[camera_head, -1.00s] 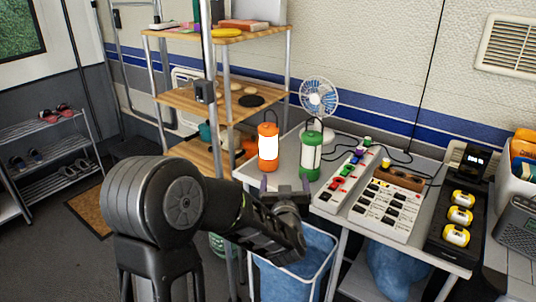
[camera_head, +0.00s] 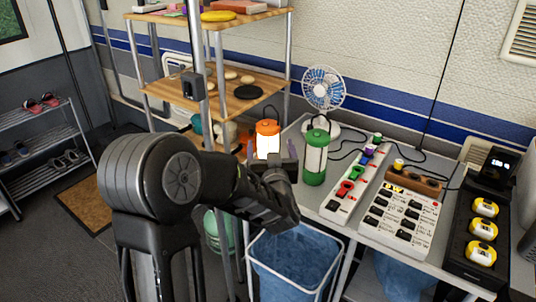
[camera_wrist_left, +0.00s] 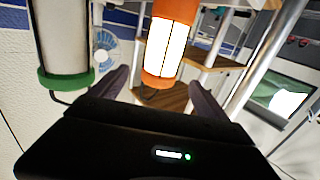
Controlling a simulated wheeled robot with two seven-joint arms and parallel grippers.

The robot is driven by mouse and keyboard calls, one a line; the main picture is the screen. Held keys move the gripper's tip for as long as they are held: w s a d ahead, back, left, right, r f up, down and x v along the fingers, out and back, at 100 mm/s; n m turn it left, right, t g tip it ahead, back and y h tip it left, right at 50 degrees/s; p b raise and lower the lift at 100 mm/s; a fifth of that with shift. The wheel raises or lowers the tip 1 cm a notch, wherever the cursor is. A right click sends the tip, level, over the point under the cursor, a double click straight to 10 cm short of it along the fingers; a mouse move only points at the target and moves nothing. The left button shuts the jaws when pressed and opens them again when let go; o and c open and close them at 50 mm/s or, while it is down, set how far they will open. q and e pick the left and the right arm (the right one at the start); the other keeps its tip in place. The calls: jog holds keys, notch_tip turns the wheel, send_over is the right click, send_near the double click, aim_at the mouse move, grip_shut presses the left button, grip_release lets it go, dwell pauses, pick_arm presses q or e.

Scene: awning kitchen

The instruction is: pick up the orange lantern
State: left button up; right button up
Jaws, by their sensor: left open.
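The orange lantern (camera_head: 267,141) stands upright at the table's left end, its white middle glowing. My left gripper (camera_head: 271,153) is in front of it, with the lower part of the lantern hidden behind the gripper. In the left wrist view the lantern (camera_wrist_left: 167,47) appears between and beyond the two dark fingers of the open gripper (camera_wrist_left: 160,92). The fingers are apart and nothing is clamped between them. I cannot tell whether the lantern's base is within their reach. My right gripper is not in view.
A green lantern (camera_head: 315,157) stands close to the right of the orange one. A fan (camera_head: 323,90) is behind, with a power strip (camera_head: 352,186) and a charger board (camera_head: 398,212) to the right. A shelf post (camera_head: 221,110) rises at left. A blue-lined bin (camera_head: 293,262) is below.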

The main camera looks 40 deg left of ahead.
aim_at(269, 138)
pick_arm(q)
jog(key=shift+w+a, duration=0.4)
jog(key=x, duration=0.5)
jog(key=shift+w+a, duration=0.1)
jog(key=shift+c, duration=0.4)
grip_shut()
dwell(0.9)
